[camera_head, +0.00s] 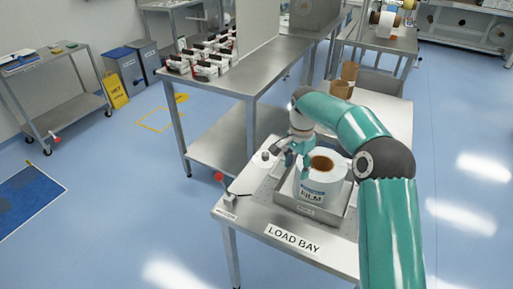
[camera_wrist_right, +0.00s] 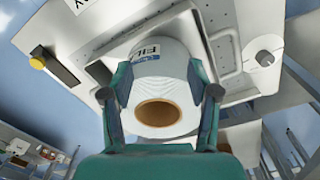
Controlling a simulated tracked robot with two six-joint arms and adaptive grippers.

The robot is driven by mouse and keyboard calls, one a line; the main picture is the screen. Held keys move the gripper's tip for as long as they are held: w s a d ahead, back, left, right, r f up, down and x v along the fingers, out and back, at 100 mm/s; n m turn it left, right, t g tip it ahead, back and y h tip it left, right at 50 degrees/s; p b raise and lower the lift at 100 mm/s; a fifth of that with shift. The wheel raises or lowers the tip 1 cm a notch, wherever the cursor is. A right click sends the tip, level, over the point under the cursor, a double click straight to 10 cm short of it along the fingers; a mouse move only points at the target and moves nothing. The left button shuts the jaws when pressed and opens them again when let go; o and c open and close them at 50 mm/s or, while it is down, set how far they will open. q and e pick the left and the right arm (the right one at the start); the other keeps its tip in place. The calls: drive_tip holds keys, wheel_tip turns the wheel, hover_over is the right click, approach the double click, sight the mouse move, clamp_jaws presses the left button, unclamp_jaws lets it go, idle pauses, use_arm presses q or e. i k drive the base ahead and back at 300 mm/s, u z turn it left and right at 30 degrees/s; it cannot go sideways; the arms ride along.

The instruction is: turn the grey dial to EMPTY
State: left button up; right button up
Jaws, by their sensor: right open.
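My right gripper (camera_head: 295,163) is over the back-left side of the white film roll (camera_head: 318,182), which stands in a metal tray (camera_head: 333,217) on the load bay table (camera_head: 250,212). In the right wrist view the open fingers (camera_wrist_right: 162,85) frame the roll (camera_wrist_right: 158,62), with its brown core facing the camera; I cannot tell whether they touch it. A pale round knob (camera_wrist_right: 264,52), possibly the grey dial, sits right of the fingers there, apart from them. A small knob (camera_head: 265,155) shows left of the gripper in the head view. No EMPTY marking is readable. My left gripper is not in view.
A yellow-capped part (camera_wrist_right: 38,62) is at left in the wrist view. A long steel table (camera_head: 262,75) with several red-and-white items (camera_head: 205,55) stands behind the load bay. A cart (camera_head: 62,95) stands at far left.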

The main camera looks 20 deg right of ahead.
sight(265, 155)
drive_tip(key=i, duration=0.85)
drive_tip(key=z, duration=0.05)
